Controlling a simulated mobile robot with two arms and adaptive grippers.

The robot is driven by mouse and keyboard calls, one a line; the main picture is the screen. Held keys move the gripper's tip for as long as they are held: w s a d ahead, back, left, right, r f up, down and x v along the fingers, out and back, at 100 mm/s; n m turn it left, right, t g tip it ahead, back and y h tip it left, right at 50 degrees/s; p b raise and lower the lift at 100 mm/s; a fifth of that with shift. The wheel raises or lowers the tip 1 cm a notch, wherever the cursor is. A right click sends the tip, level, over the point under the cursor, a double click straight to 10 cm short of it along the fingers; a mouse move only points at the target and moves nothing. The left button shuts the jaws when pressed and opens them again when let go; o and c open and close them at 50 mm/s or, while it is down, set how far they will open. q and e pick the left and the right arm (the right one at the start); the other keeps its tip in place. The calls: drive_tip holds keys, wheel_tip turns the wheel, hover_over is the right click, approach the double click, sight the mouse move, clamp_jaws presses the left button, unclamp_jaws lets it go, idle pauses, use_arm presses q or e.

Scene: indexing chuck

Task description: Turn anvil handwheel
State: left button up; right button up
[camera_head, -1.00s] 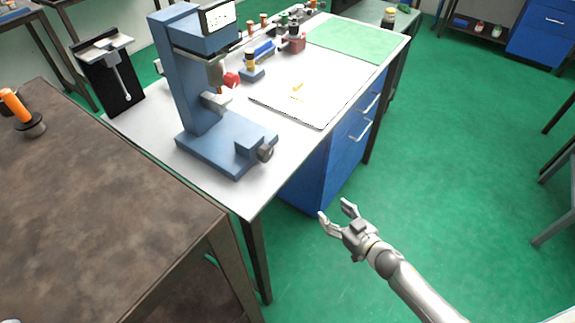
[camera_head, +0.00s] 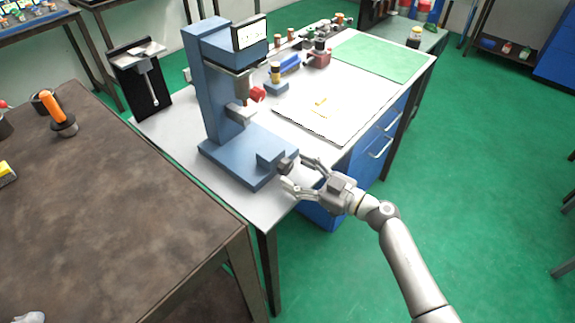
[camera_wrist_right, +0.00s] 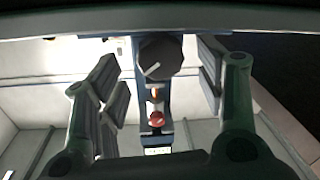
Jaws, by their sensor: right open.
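The blue bench instrument (camera_head: 209,90) stands upright on the white-topped bench. Its anvil handwheel, a dark knob (camera_head: 286,165), is on the front of the blue base. In the right wrist view the handwheel (camera_wrist_right: 160,56) is a dark faceted knob with a white mark, between the two fingers and toward the top. My right gripper (camera_head: 295,174) is open, with its fingertips close around the handwheel from the front right. A gap shows on both sides in the wrist view; I see no contact.
A brown table (camera_head: 110,220) stands at the left, with an orange-handled tool (camera_head: 54,108) on it. A white board (camera_head: 318,117) and green mat (camera_head: 383,58) lie behind on the bench. Blue drawers (camera_head: 370,150) are below. Green floor (camera_head: 500,180) is free at the right.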

sight(289, 168)
drive_tip(key=shift+x, duration=1.8)
drive_tip(key=c, duration=1)
drive_tip(key=shift+c, duration=0.2)
drive_tip(key=shift+n, duration=0.4)
